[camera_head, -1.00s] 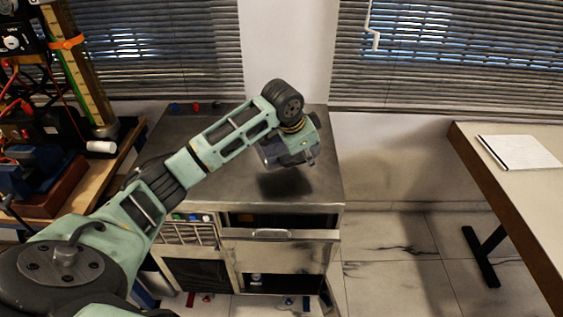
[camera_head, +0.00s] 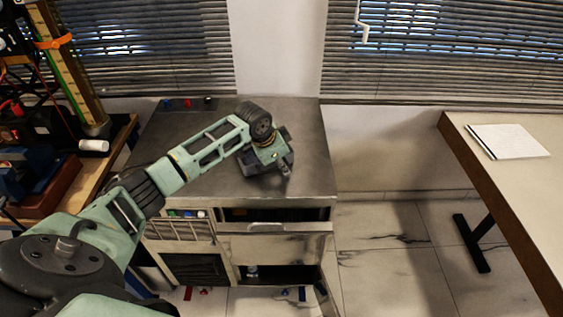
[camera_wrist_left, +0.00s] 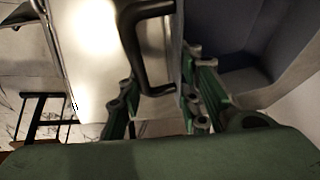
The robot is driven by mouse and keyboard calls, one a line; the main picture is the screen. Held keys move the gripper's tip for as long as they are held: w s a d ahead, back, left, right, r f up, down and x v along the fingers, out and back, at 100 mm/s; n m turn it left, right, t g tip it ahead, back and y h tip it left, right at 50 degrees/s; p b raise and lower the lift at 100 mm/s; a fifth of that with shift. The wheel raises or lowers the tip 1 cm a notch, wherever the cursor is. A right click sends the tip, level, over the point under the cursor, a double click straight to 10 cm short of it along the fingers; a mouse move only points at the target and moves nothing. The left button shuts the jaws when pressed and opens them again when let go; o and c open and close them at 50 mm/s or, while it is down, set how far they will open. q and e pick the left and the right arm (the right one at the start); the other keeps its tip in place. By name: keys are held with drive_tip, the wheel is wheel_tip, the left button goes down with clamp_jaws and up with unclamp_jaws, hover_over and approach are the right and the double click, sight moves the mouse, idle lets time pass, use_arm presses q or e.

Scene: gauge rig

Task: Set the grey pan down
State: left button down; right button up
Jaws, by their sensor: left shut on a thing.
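My left gripper (camera_head: 272,160) is low over the metal counter top (camera_head: 225,125) in the head view, pointing down. The grey pan (camera_head: 250,165) shows only in part there, beside and under the gripper. In the left wrist view, the gripper's green fingers (camera_wrist_left: 162,85) are shut on the pan, one on each side of its wall. The pan's dark grey-blue inside (camera_wrist_left: 225,40) lies to the right, and a black loop handle is left of the right finger. Whether the pan's bottom touches the counter is hidden. My right gripper is not in view.
Small red and blue knobs (camera_head: 187,103) sit at the counter's back left. A workbench with equipment (camera_head: 45,195) stands at the left. A table (camera_head: 510,195) with a white paper pad (camera_head: 508,141) stands at the right. Most of the counter top around the gripper is bare.

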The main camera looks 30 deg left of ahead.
use_arm(q)
drive_tip(key=c, duration=1.3)
unclamp_jaws()
drive_tip(key=shift+f, duration=0.1)
drive_tip(key=shift+o, duration=0.2)
drive_tip(key=b+v, duration=0.1)
drive_tip(key=v, duration=1.1)
drive_tip(key=shift+d, duration=0.1)
